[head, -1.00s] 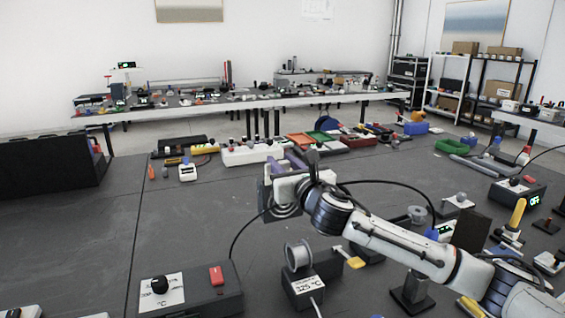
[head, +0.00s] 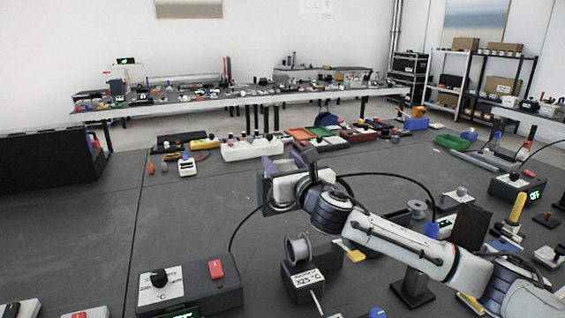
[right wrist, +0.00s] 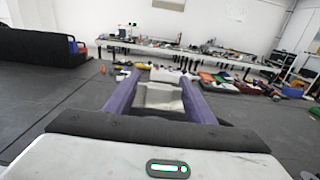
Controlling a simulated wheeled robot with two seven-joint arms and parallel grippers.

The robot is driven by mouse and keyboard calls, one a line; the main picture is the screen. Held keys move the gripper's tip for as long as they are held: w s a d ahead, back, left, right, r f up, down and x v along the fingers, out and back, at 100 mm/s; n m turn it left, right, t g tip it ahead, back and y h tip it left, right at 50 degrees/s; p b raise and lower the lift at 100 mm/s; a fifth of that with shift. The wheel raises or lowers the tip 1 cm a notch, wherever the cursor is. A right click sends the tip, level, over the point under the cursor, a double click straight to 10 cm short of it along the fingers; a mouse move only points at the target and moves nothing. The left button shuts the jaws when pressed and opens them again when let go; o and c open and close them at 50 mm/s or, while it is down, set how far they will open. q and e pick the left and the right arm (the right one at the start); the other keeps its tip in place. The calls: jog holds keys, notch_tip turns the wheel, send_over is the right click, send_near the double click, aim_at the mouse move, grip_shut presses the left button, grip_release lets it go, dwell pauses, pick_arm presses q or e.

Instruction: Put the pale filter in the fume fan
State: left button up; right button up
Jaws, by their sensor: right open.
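My right gripper (head: 283,164) reaches over the middle of the table, its purple fingers open and pointing toward the far side. In the right wrist view, a pale flat piece (right wrist: 160,97) with a dark lower edge shows between the open fingers (right wrist: 160,82). It looks like the pale filter, but I cannot tell whether it touches a finger. In the head view, the gripper hides that spot. I cannot clearly make out the fume fan; a dark upright panel (head: 470,228) on the right might be part of it. My left gripper is not in view.
A white power strip (head: 250,149) lies beyond the gripper. A spool (head: 298,249) by a label block (head: 303,282) and a control box (head: 190,287) stand nearer. A black cable curves past the arm. The table's left middle is clear.

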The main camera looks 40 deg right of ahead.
jog(key=shift+s, duration=0.15)
jog(key=b+v, duration=0.1)
jog(key=v, duration=0.9)
jog(key=shift+a, duration=0.1)
